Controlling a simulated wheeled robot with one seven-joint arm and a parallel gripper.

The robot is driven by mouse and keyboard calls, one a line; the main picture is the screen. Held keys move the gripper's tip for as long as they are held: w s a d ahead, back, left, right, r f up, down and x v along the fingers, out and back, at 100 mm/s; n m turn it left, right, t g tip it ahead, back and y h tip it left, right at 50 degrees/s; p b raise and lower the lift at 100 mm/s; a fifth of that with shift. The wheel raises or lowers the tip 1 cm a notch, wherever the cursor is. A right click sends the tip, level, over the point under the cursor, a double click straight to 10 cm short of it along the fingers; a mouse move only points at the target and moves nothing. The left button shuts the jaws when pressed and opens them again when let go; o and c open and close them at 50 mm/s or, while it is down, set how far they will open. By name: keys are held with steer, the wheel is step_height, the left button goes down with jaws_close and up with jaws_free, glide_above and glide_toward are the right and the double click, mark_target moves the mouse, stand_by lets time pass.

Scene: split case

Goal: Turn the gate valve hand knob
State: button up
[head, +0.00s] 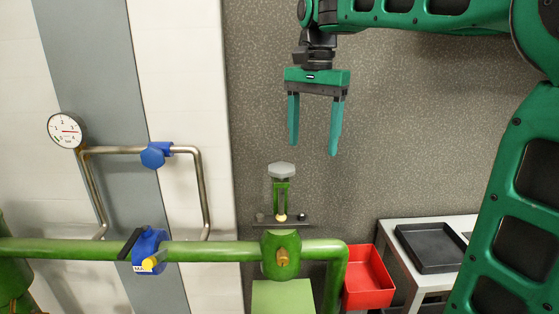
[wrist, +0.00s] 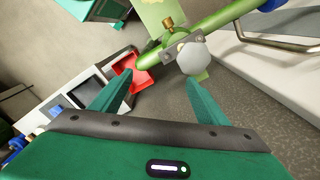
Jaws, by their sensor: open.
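The gate valve's grey, many-sided hand knob (head: 281,170) sits on top of a green valve stem frame (head: 282,198), above the green valve body (head: 281,255) on the pipe. My gripper (head: 314,148) hangs above and slightly right of the knob in the head view, fingers pointing down, open and empty. In the wrist view the knob (wrist: 194,58) shows beyond the fingertips of my gripper (wrist: 159,80), nearer the right finger. The knob and the fingers are apart.
A green pipe (head: 205,251) runs across, with a blue valve (head: 148,248) at left. A gauge (head: 65,130) and blue knob (head: 157,154) sit on a steel pipe loop. A red bin (head: 368,278) and a table with a black tray (head: 430,248) stand at right.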

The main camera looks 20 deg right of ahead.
steer(key=m, duration=0.1)
glide_toward(281, 166)
step_height(281, 166, down, 8)
steer(key=shift+f, duration=0.1)
stand_by(0.4)
steer(key=c, duration=1.1)
